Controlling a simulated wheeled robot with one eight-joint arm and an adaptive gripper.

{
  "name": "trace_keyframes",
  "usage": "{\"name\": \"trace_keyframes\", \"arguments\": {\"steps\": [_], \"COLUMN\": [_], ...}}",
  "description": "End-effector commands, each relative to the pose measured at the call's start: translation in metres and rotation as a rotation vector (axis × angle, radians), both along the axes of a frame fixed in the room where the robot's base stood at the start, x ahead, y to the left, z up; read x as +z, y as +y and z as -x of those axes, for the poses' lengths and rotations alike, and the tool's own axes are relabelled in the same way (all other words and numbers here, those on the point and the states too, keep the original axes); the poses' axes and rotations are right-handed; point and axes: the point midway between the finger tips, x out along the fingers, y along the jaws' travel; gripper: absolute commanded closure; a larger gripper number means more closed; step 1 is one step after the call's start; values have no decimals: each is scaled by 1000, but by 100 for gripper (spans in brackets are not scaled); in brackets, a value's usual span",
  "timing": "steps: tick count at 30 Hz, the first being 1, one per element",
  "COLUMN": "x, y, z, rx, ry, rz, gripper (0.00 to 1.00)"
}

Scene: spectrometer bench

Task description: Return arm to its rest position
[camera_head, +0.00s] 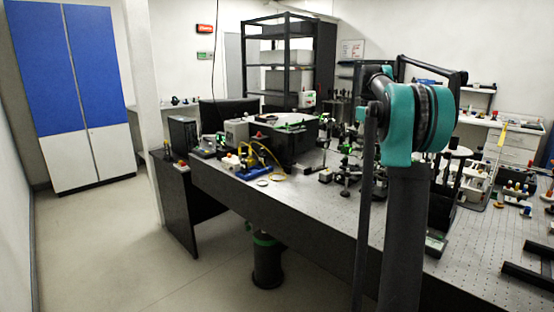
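My arm (418,115) shows right of the middle, with a teal and dark grey joint on top of a thick dark upright link. A thinner dark link (364,215) hangs down beside it on the left and leaves the picture at the bottom. My gripper is not seen, so I cannot tell its state or whether it holds anything. The arm stands in front of the optical bench (300,205) in the picture and hides part of it.
The bench carries a black box (285,138), a yellow-cabled device (250,160), several optical mounts and dark bars (528,275) at the right edge. A dark cylinder (267,262) stands below the bench. A blue and white cabinet (75,95) stands at left. The left floor (100,250) is clear.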

Motion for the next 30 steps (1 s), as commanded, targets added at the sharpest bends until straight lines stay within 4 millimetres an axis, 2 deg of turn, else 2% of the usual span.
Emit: {"name": "trace_keyframes", "arguments": {"steps": [8, 17, 20, 23, 30], "x": [-18, -57, -78, -109, -196], "y": [13, 38, 51, 66, 102], "z": [14, 51, 73, 107, 210], "rx": [-49, -147, -196, -263, -439], "ry": [-27, -79, -107, -143, -237], "rz": [3, 4, 1, -6, -43], "gripper": [65, 65, 65, 65, 65]}}
